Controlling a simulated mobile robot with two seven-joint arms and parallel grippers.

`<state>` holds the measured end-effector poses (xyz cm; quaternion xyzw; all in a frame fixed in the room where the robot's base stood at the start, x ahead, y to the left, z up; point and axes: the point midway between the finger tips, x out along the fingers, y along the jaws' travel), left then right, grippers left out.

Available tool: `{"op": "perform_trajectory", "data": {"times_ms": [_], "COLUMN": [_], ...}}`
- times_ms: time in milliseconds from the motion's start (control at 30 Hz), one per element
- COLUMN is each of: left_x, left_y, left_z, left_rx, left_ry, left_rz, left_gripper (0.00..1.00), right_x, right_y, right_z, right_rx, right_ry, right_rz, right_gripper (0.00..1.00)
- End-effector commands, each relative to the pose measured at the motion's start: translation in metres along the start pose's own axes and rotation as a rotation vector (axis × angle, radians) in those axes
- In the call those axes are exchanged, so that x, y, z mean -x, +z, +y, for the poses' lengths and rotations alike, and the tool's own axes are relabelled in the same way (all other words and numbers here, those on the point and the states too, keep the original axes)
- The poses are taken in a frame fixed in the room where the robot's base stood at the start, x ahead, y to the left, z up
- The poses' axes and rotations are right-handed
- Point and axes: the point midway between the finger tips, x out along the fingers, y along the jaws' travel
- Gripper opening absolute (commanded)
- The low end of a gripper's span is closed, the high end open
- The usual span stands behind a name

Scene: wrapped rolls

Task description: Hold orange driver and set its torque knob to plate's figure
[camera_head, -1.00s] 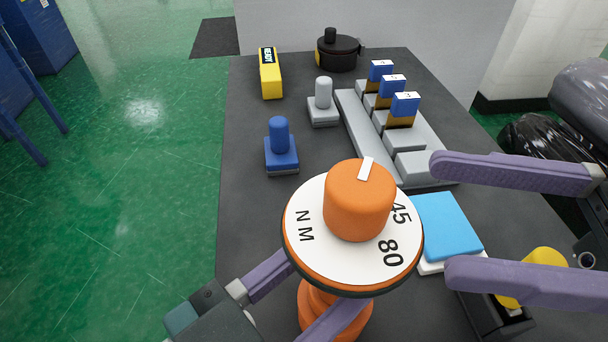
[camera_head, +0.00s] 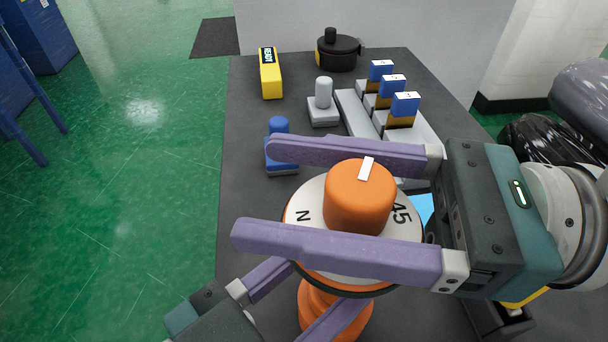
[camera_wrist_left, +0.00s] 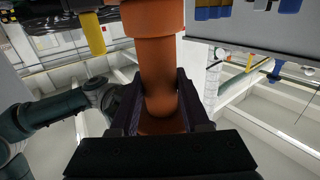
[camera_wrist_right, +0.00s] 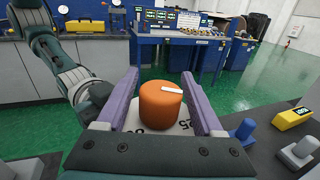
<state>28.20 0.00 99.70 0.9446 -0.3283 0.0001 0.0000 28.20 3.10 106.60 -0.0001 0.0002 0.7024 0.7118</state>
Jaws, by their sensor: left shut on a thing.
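The orange driver (camera_head: 335,306) stands upright with a white dial (camera_head: 305,196) on top. Its orange torque knob (camera_head: 358,198) has a white pointer mark aimed toward the upper right of the head view, away from the visible 45. My left gripper (camera_wrist_left: 158,100) is shut on the driver's orange handle, below the dial. My right gripper (camera_head: 254,190) is open, its purple fingers on either side of the knob above the dial, with gaps showing. In the right wrist view the knob (camera_wrist_right: 161,106) sits between those fingers. They hide part of the dial. I cannot make out a plate's figure.
On the dark table (camera_head: 245,215) are a yellow READY block (camera_head: 271,80), a blue peg block (camera_head: 281,168), a grey peg block (camera_head: 323,108), a black round pot (camera_head: 338,52) and a grey rack (camera_head: 352,112) with blue-topped pieces. A blue slab (camera_head: 424,208) is mostly hidden.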

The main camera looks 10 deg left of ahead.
Motion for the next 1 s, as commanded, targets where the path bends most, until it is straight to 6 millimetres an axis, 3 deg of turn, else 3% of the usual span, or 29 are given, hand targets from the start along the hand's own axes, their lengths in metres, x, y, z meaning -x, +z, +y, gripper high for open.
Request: {"op": "perform_trajectory", "data": {"times_ms": [67,600,1000], "left_x": [0.0001,0.0001,0.0001], "left_y": [0.0003,0.0003,0.0003], "left_z": [0.0,0.0,0.0], "left_rx": [0.0,0.0,0.0], "left_ry": [0.0,0.0,0.0], "left_rz": [-0.001,-0.001,-0.001], "left_gripper": [0.0,0.0,0.0], "right_x": [0.0002,0.0005,0.0002], "right_y": [-0.0001,-0.0001,-0.0009], "right_z": [0.0,-0.0001,-0.0009], "right_rx": [0.0,0.0,-0.001], "right_ry": [0.0,0.0,-0.05], "right_rz": [0.0,0.0,0.001], "right_gripper": [0.58,0.0,0.0]}}
